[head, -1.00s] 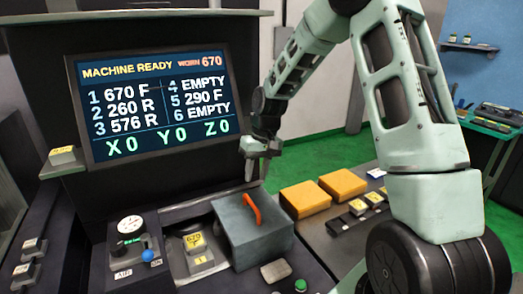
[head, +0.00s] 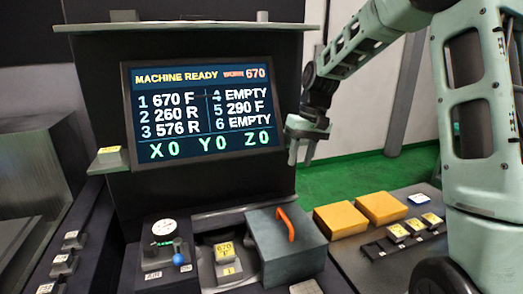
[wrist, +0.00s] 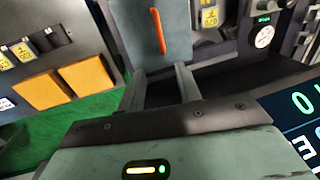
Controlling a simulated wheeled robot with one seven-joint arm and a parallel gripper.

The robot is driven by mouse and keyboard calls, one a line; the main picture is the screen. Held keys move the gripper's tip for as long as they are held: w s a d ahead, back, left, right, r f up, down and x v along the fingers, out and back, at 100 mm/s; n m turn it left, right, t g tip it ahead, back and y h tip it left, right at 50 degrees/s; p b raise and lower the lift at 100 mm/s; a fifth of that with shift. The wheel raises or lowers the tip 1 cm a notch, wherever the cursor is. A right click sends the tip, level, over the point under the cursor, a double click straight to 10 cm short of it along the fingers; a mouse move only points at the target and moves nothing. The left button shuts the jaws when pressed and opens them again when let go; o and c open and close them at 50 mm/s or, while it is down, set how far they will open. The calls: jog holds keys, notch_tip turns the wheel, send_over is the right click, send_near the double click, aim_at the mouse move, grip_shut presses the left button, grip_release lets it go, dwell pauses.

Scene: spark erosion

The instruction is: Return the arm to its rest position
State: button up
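My gripper (head: 302,160) is in the air just right of the screen's lower right edge, above the grey box with the orange handle. Its two fingers point down. In the wrist view my gripper (wrist: 160,78) shows its fingers apart with nothing between them. My pale green arm (head: 375,45) is bent, with its forearm reaching from the upper right down to the gripper.
The screen (head: 200,110) reads MACHINE READY. The grey box (head: 285,250) with its orange handle (head: 286,224) stands below my gripper. Two orange blocks (head: 340,220) and several yellow-labelled pieces (head: 398,231) lie to the right. A gauge (head: 164,229) stands left.

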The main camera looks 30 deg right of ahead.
jog(key=s+a+f+n+b, duration=0.15)
jog(key=s+a, duration=0.25)
jog(key=a, duration=0.6)
jog(key=s+a+f+n+b, duration=0.1)
jog(key=s+a+n, duration=0.3)
jog(key=a, duration=0.5)
jog(key=s+a+f+n, duration=0.1)
jog(key=s+a+f, duration=0.1)
jog(key=s, duration=0.4)
jog(key=s+a+f+n+h+b, duration=0.1)
jog(key=s+a+n, duration=0.1)
jog(key=s+a, duration=0.2)
jog(key=s+a+f+n, duration=0.1)
jog(key=s+a+f, duration=0.1)
jog(key=s, duration=0.8)
jog(key=shift+a+f+h+b, duration=0.3)
jog(key=shift+a, duration=0.35)
